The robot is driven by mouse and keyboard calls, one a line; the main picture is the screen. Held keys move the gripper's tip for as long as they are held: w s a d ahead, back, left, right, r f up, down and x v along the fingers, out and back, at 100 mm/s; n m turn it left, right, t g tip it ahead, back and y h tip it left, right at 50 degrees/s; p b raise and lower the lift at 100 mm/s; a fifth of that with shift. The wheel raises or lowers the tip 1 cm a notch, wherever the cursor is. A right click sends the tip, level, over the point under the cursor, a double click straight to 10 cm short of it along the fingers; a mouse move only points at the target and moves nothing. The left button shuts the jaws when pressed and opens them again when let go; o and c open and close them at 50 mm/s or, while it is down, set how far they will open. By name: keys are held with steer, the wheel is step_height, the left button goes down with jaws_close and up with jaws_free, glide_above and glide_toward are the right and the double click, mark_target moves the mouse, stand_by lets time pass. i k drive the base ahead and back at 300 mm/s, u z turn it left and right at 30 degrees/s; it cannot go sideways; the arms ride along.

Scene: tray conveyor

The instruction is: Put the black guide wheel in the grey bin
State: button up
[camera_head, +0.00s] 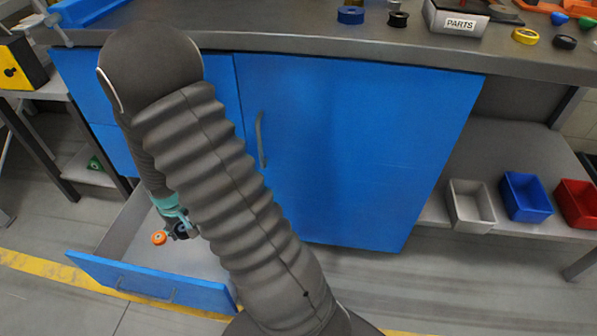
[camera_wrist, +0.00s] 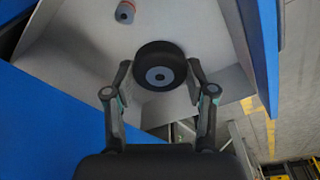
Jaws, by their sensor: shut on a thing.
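The black guide wheel (camera_wrist: 160,50) with a grey hub is between my gripper's fingers in the wrist view. My gripper (camera_wrist: 160,85) is shut on it, one finger at each side. In the head view the dark wheel (camera_head: 181,231) shows below my gripper (camera_head: 174,214), in or just over the open drawer (camera_head: 150,283); I cannot tell if it still touches the drawer floor. The grey bin (camera_head: 471,222) stands on the low shelf at the right and looks empty. My arm hides part of the drawer.
Blue (camera_head: 526,211) and red (camera_head: 578,218) bins stand right of the grey bin. The blue cabinet door (camera_head: 350,150) lies between drawer and shelf, under the workbench edge (camera_head: 330,48).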

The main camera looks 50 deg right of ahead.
mark_target(465, 213)
steer(key=k, duration=0.8)
steer(key=u, duration=1.35)
steer(key=i, duration=1.05)
steer(key=z, duration=4.4)
steer(key=i, duration=1)
